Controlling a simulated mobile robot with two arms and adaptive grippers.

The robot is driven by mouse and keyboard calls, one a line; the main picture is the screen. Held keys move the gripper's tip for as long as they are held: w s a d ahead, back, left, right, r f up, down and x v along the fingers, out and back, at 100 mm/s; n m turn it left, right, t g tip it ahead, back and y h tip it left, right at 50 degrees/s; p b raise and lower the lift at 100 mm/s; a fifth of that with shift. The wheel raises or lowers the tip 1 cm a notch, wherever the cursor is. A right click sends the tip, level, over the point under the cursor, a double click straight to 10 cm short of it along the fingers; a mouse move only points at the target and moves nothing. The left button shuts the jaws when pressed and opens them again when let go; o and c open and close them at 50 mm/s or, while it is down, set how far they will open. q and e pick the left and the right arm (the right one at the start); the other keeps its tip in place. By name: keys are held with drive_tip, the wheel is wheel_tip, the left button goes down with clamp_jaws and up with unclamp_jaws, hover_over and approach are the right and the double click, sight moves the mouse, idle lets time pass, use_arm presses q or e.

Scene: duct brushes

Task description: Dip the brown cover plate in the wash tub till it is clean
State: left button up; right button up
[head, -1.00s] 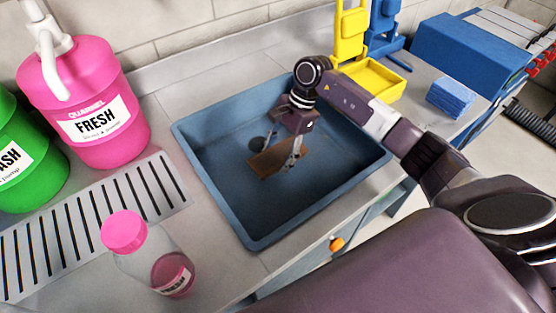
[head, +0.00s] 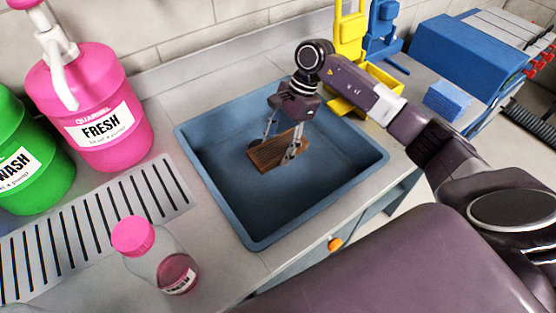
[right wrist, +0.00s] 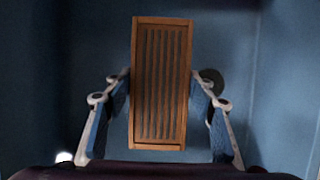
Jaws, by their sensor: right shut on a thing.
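The brown cover plate (head: 263,157) is a slatted rectangular piece, tilted, over the inside of the blue wash tub (head: 275,212). My right gripper (head: 278,148) points down into the tub and is shut on the plate. In the right wrist view the plate (right wrist: 160,85) stands lengthwise between the two blue finger pads (right wrist: 160,100), its grooved face toward the camera. I see no clear dirt on that face. The waterline is hard to make out, so I cannot tell whether the plate's lower edge touches water. My left gripper is not in view.
A pink FRESH container (head: 95,105) and a green WASH container (head: 25,160) stand left of the tub. A pink-capped bottle (head: 158,262) stands near the slotted drain panel (head: 130,200). Yellow and blue stands, a blue sponge block (head: 447,100) and a blue case (head: 462,62) lie right.

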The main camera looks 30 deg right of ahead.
sight(278, 147)
drive_tip(key=shift+r+p, duration=2.1)
drive_tip(key=shift+r, duration=2.75)
drive_tip(key=shift+r+p, duration=0.8)
drive_tip(key=shift+r, duration=1.2)
